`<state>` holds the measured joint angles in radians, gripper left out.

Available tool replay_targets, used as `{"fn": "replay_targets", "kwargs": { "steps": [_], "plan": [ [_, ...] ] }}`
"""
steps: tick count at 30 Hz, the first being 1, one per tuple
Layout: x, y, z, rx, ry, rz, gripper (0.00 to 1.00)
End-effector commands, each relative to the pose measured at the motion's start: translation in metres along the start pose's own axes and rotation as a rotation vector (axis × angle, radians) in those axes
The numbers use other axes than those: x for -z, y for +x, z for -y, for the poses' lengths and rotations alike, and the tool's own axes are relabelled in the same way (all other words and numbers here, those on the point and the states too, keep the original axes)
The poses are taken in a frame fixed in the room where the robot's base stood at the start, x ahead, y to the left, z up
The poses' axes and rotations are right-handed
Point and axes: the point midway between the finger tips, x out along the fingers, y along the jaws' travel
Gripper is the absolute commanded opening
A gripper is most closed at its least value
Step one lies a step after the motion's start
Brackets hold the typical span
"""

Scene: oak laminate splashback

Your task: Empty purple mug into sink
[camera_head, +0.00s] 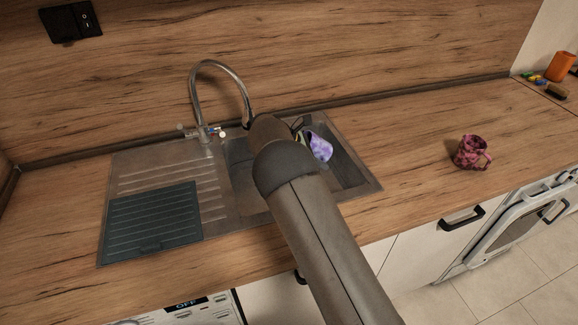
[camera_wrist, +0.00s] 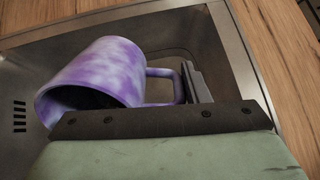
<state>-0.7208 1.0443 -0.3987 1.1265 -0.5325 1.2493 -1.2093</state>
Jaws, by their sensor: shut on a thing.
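The purple-and-white mottled mug (camera_head: 321,147) is over the sink basin (camera_head: 352,172) in the head view, partly hidden by my arm. In the wrist view the mug (camera_wrist: 98,72) lies tilted on its side, its dark opening facing the lower left. My gripper (camera_wrist: 190,84) is shut on the mug's handle, at the mug's right side. Only a small part of my gripper (camera_head: 299,128) shows in the head view, behind my arm. I cannot tell whether the mug touches the basin, and no liquid is visible.
A curved tap (camera_head: 220,68) stands behind the sink. A dark ribbed mat (camera_head: 150,222) lies on the drainer at left. A pink-and-dark patterned mug (camera_head: 471,152) stands on the right counter. An orange container (camera_head: 561,65) and small items are at far right. Counter between sink and patterned mug is clear.

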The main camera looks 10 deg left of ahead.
Motion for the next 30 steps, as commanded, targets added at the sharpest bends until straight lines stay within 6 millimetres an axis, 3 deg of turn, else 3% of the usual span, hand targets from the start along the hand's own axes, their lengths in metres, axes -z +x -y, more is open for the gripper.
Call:
{"fn": "replay_targets", "kwargs": {
  "steps": [9, 30],
  "plan": [
    [-0.016, -0.015, 0.001, 0.002, 0.001, 0.043, 0.0],
    [-0.033, -0.031, 0.002, 0.01, -0.002, 0.138, 0.0]
  ]
}}
